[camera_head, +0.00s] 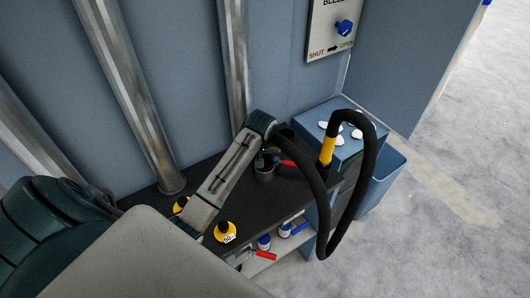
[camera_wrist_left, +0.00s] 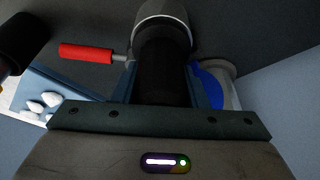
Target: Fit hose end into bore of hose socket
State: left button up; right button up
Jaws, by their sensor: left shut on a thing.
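My left gripper (camera_head: 270,156) is low over the dark bench top, shut on the black hose (camera_head: 312,178). In the left wrist view the dark hose end (camera_wrist_left: 164,75) sits between the two fingers. A grey cylinder that looks like the hose socket (camera_head: 264,174) stands just below the gripper; a grey rim also shows in the left wrist view (camera_wrist_left: 165,14), right against the far end of the black piece. Whether the hose end is inside the bore or only in front of it, I cannot tell. My right gripper is not in view.
The hose loops past the bench's right edge to a yellow sleeve (camera_head: 327,150) by a blue box (camera_head: 350,151) with white lumps. Yellow weights (camera_head: 226,232) stand on the bench (camera_head: 200,243). Blue-and-white bottles (camera_head: 264,242) stand below.

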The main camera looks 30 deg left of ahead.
pick_arm(q)
jog(key=shift+f, duration=0.1)
jog(key=o, duration=1.2)
jog(key=b+v, duration=0.3)
jog(key=v, duration=0.8)
jog(key=shift+d+f, duration=0.1)
